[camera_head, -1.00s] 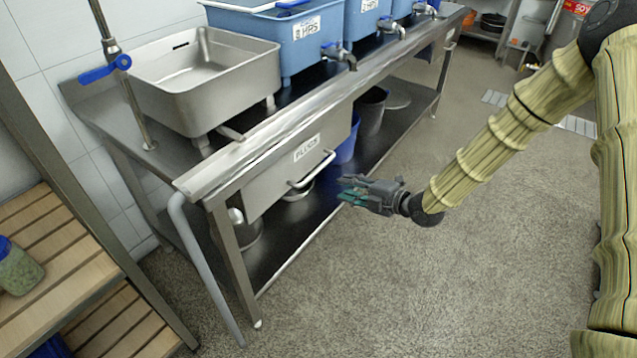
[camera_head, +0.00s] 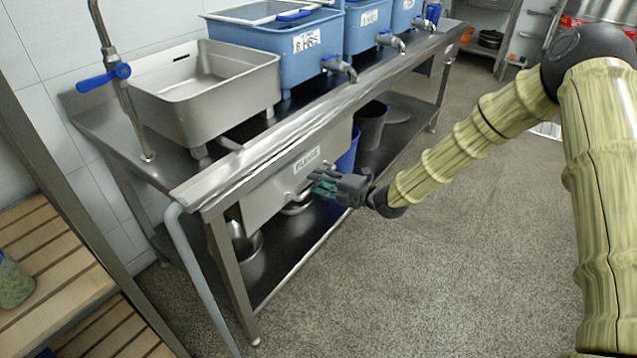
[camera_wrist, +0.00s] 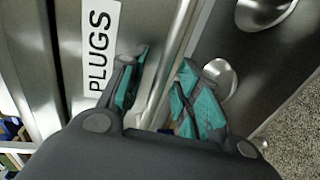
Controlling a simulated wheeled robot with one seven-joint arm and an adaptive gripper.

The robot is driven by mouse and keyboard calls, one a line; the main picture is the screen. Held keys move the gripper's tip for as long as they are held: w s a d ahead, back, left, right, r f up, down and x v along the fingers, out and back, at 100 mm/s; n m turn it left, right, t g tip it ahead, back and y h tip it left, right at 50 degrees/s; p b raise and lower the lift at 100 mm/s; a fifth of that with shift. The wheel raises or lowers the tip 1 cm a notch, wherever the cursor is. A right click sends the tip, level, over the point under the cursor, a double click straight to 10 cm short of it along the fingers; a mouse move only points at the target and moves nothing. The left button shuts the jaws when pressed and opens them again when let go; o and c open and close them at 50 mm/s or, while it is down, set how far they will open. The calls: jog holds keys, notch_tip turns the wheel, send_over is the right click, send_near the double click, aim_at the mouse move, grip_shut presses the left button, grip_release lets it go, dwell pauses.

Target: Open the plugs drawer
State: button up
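The plugs drawer (camera_head: 272,200) is a steel drawer under the table top, with a white PLUGS label (camera_head: 306,159). It looks shut. The label also shows in the wrist view (camera_wrist: 100,45). My gripper (camera_head: 318,183) is at the drawer front and covers most of its bar handle in the head view. In the wrist view, my gripper (camera_wrist: 160,88) has its teal-padded fingers apart. The handle bar (camera_wrist: 176,58) runs through the gap between them. I cannot tell whether either finger touches it.
The steel table (camera_head: 190,187) carries a steel sink (camera_head: 205,85) and blue tanks (camera_head: 275,45) with taps along its front. Pots and buckets stand on the lower shelf (camera_head: 290,245). A wooden slatted rack (camera_head: 50,250) is at the left. The floor in front is clear.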

jog(key=shift+w+a+f, duration=0.1)
jog(key=shift+w+a, duration=0.1)
jog(key=shift+a, duration=0.1)
grip_shut()
